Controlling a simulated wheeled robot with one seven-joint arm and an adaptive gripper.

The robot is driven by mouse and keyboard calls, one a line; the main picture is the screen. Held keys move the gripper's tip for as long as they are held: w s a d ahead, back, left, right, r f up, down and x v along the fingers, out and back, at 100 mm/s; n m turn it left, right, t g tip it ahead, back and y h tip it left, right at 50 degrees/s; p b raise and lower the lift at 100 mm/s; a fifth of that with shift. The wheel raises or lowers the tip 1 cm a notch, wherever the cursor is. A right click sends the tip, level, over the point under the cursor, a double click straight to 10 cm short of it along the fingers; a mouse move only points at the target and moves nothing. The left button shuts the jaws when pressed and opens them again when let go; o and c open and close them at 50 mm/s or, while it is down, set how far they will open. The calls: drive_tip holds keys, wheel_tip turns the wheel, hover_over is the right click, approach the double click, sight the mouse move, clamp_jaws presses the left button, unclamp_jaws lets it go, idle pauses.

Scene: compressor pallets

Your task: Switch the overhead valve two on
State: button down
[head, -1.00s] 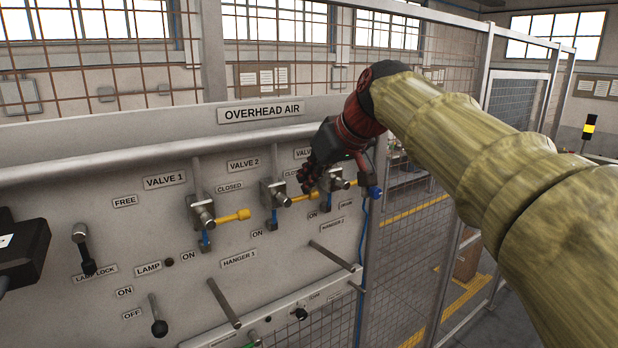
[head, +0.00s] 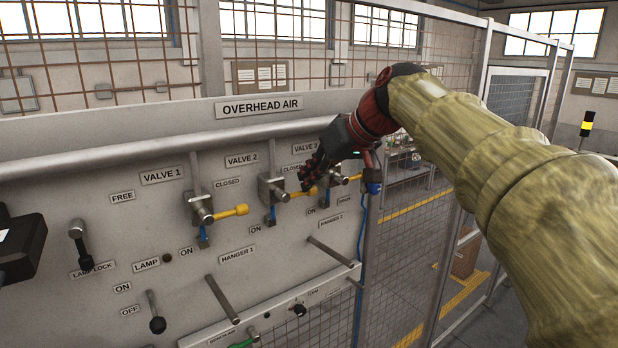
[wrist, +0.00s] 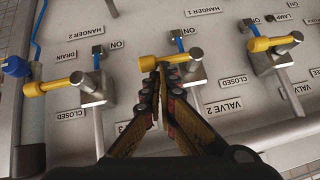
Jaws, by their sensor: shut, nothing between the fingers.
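Valve two (head: 272,190), under the "VALVE 2" label, is a steel body on the overhead air panel. Its yellow handle (head: 298,194) points sideways to the right in the head view, level rather than down toward the "ON" label below. The handle also shows in the wrist view (wrist: 150,63), where the panel appears upside down. My gripper (head: 306,184) is shut and empty, its fingertips (wrist: 171,72) right at the handle on the upper side of the panel. Whether they touch the handle I cannot tell. The fingers hide part of the handle in the head view.
Valve one (head: 200,208) is left of valve two, its yellow handle also sideways. The third valve (wrist: 92,85) is close on the other side, with a blue fitting (wrist: 15,66) beyond. Hanger rods (head: 222,298) stick out below. A mesh fence stands to the right.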

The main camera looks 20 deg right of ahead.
sight(314, 188)
drive_tip(key=shift+d+f, duration=0.1)
drive_tip(key=shift+f, duration=0.1)
drive_tip(key=f+m+y+b, duration=0.1)
drive_tip(key=d+f+y, duration=0.1)
drive_tip(key=y, duration=0.1)
drive_tip(key=shift+w+f+m+g+b, duration=0.15)
drive_tip(key=shift+f+m+g+b, duration=0.05)
drive_tip(key=shift+m+g+b, duration=0.2)
wheel_tip(314, 188, down, 6)
drive_tip(key=a+m+y+b, duration=0.2)
drive_tip(key=m+y+b, duration=0.3)
drive_tip(key=y+b, duration=0.3)
drive_tip(key=shift+s+m, duration=0.3)
drive_tip(key=shift+m, duration=0.1)
drive_tip(key=shift+a+b, duration=0.25)
drive_tip(key=shift+b, duration=0.05)
idle(0.4)
